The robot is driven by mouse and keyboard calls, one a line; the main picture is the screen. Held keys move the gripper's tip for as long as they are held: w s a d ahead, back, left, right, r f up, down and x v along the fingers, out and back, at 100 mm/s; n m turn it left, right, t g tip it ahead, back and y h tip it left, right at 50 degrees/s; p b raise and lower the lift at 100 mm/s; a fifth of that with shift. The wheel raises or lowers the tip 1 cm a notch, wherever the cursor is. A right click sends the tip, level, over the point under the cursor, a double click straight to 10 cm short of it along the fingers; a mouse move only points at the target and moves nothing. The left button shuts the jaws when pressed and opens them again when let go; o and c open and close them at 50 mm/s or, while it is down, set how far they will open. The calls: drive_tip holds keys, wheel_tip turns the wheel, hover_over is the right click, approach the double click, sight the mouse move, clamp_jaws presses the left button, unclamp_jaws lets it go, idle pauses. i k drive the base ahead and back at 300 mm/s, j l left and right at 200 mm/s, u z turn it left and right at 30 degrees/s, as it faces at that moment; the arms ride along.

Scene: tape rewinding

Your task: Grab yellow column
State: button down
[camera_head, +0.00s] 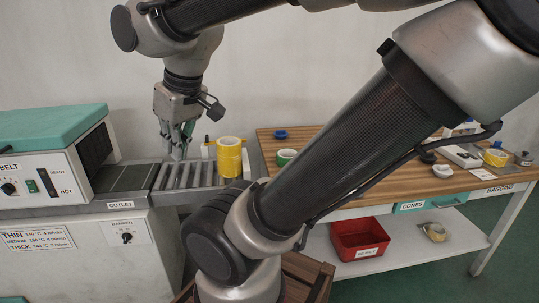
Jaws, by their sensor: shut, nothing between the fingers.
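The yellow column (229,158) is an upright yellow cylinder, maybe stacked tape rolls, standing at the right end of the outlet rollers. A band across its middle looks paler. My gripper (178,152) points down over the rollers, to the left of the column and apart from it. Its fingers are shut with nothing between them. The lower right of the column is close to my arm in the picture.
The roller outlet (182,176) leads from a belt machine (50,160) at left. A red bin (359,240) sits on the shelf below.

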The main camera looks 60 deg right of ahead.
sight(228, 149)
drive_tip(key=z, duration=1.3)
drive_tip(key=i+j+z, duration=0.35)
drive_tip(key=i+j, duration=0.15)
drive_tip(key=j, duration=0.25)
